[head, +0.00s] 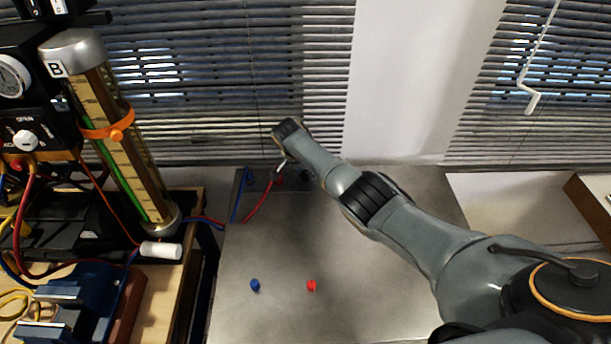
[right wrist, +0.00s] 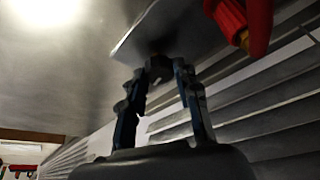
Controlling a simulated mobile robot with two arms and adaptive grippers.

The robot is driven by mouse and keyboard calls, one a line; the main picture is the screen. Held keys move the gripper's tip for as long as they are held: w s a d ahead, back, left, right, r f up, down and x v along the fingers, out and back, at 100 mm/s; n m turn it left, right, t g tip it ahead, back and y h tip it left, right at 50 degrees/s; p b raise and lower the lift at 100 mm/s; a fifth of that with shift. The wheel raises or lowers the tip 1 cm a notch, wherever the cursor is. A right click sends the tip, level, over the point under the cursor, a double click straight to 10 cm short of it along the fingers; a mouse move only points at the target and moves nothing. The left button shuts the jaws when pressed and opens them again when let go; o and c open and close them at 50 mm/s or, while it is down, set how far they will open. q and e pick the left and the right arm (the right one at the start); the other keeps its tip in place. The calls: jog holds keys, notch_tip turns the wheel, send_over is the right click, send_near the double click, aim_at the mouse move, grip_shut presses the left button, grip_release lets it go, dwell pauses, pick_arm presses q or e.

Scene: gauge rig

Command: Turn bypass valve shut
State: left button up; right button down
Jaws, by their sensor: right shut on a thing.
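My right arm (head: 335,172) reaches in from the right to the back of the grey metal table. My right gripper (right wrist: 158,78) shows in the right wrist view, its two fingers closed in on a dark grey part (right wrist: 158,64) at their tips. I cannot tell for sure whether this part is the bypass valve's handle. In the head view the fingertips are mostly hidden by my wrist. A small silvery piece (head: 282,165) shows beneath the wrist, near the ends of a red hose (head: 258,204) and a blue hose (head: 240,196). My left gripper is not in view.
A tall gauge column marked B (head: 120,150) with an orange clamp stands at left, beside a black panel with a white knob (head: 25,140). Blue (head: 255,285) and red (head: 312,285) caps lie on the table. A red fitting (right wrist: 232,18) is near the gripper.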

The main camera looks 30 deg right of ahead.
jog(key=shift+f+m+g+b, duration=0.2)
jog(key=shift+m+g+b, duration=0.2)
jog(key=shift+m+b, duration=0.6)
jog(key=shift+r+m+b, duration=0.15)
jog(key=shift+m+b, duration=0.3)
jog(key=shift+m, duration=0.05)
jog(key=c, duration=1)
grip_release()
jog(key=shift+w, duration=0.1)
jog(key=shift+r, duration=0.1)
jog(key=v, duration=1.2)
jog(key=shift+w+a, duration=0.15)
jog(key=shift+a, duration=0.1)
jog(key=shift+f, duration=0.2)
